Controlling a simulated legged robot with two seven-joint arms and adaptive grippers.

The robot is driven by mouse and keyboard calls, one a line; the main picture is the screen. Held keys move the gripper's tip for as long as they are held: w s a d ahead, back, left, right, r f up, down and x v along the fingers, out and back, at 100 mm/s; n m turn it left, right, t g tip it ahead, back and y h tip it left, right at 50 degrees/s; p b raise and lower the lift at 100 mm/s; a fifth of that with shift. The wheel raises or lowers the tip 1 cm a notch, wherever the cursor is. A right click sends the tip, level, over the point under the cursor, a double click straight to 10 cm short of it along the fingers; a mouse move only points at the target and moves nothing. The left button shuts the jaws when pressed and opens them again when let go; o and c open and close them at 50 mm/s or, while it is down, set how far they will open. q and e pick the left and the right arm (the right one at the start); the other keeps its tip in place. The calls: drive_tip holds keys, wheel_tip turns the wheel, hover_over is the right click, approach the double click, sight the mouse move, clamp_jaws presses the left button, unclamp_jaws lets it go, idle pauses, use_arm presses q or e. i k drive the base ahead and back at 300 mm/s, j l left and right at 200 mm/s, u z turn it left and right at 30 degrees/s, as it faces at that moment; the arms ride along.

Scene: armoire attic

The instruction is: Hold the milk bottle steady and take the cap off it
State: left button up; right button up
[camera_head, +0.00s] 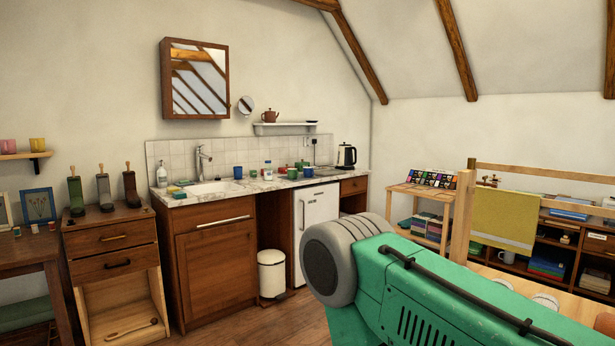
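A small white bottle (268,170) stands upright on the counter, right of the sink. It may be the milk bottle, but it is too small to tell, and its cap cannot be made out. A second pale bottle (161,175) stands at the counter's left end, near the sink. Neither of my grippers is in view, and nothing is seen touching either bottle.
The counter (262,185) holds a sink (212,187), several cups and a kettle (346,156). A white bin (272,274) stands on the floor before it. A drawer cabinet (112,240) is at left. A large green casing with a grey round end blocks the lower right.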

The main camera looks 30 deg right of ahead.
sight(268, 170)
drive_tip(key=i, duration=0.7)
drive_tip(key=i+j+z, duration=0.1)
drive_tip(key=i, duration=0.6)
drive_tip(key=i+j+z, duration=0.1)
drive_tip(key=i, duration=0.6)
drive_tip(key=i+l+z, duration=0.1)
drive_tip(key=i+z, duration=0.65)
drive_tip(key=z, duration=0.15)
drive_tip(key=i+j+z, duration=0.2)
drive_tip(key=i+z, duration=0.25)
drive_tip(key=i+l+z, duration=0.15)
drive_tip(key=i+z, duration=0.25)
drive_tip(key=i, duration=0.2)
drive_tip(key=i+l+u, duration=0.25)
drive_tip(key=u, duration=0.2)
drive_tip(key=i+l+u, duration=0.65)
drive_tip(key=l+u, duration=0.25)
